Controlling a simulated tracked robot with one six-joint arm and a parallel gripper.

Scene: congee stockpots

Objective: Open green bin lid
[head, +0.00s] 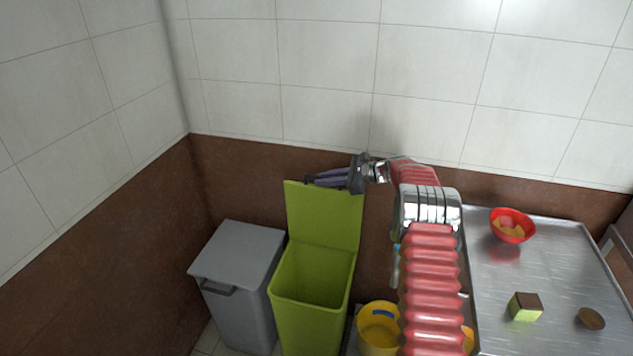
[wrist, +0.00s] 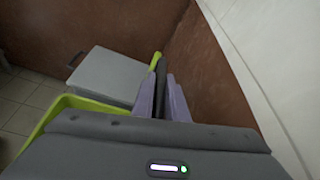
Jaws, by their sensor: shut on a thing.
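The green bin (head: 312,310) stands on the floor with its mouth uncovered, and its inside shows empty as far as I can see. Its green lid (head: 325,215) stands upright at the back of the bin, near the wall. My gripper (head: 309,180) is at the lid's top edge, reaching in from the right, with its fingers shut on the lid. In the wrist view, my fingers (wrist: 163,75) point away from the camera, and a strip of the green lid (wrist: 155,60) shows at their tips. The bin's rim (wrist: 50,112) shows at the left. The exact contact is hidden.
A grey bin (head: 238,255) with a closed lid stands left of the green bin. A yellow bucket (head: 379,326) stands to the right. Further right, a metal table (head: 560,262) carries a red bowl (head: 512,228), a green-and-brown block (head: 525,307) and a small brown bowl (head: 591,318).

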